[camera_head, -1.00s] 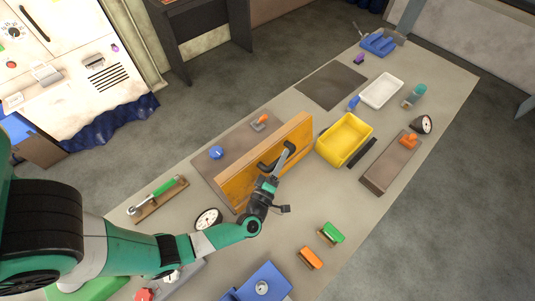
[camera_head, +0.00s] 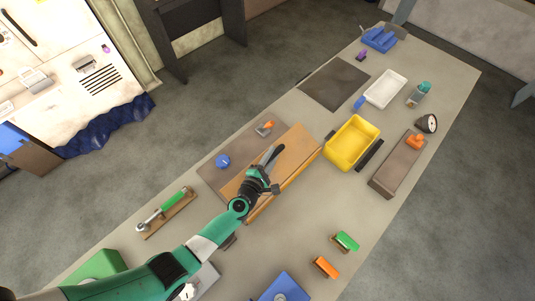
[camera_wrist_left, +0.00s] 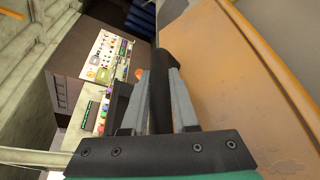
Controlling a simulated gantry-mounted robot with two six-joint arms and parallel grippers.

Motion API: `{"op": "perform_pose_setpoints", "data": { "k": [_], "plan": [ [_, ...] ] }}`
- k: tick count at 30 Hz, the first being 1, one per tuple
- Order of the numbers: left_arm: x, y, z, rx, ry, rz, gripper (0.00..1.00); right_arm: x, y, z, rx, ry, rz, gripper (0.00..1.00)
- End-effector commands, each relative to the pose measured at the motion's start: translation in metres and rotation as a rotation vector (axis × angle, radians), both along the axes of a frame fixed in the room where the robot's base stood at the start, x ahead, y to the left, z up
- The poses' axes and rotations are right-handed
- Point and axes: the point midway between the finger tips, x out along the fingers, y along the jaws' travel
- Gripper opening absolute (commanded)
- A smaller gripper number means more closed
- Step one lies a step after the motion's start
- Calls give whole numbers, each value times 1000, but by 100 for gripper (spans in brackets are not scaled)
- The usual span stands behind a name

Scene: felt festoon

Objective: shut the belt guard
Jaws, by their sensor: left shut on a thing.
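The belt guard (camera_head: 298,152) is an orange-tan panel with a black handle, beside the dark base plate (camera_head: 215,175) in the middle of the bench. It has its broad face turned up and leans over part of the plate; I cannot tell whether it lies fully flat. My left gripper (camera_head: 269,163) is above the panel, shut on the black handle. In the left wrist view the fingers (camera_wrist_left: 158,90) hold the dark handle (camera_wrist_left: 160,78), with the guard's orange face (camera_wrist_left: 235,75) filling the right side. My right gripper is not in view.
A blue knob (camera_head: 222,161) and an orange-handled clamp (camera_head: 265,128) sit on the plate just behind the guard. A yellow bin (camera_head: 352,143) stands close to the guard's right end. A green-handled tool (camera_head: 165,211) lies at left.

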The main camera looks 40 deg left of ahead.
Motion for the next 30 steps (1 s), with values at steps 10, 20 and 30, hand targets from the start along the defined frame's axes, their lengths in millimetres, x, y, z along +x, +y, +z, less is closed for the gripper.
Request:
{"op": "perform_pose_setpoints", "data": {
  "k": [10, 20, 30],
  "plan": [
    [2, 16, -27, -122, 12, 2, 0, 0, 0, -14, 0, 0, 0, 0],
    [2, 20, -37, -121, 14, -1, 0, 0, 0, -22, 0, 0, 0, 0],
    [2, 20, -38, -120, 14, -2, 0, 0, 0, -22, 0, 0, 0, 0]
  ]
}}
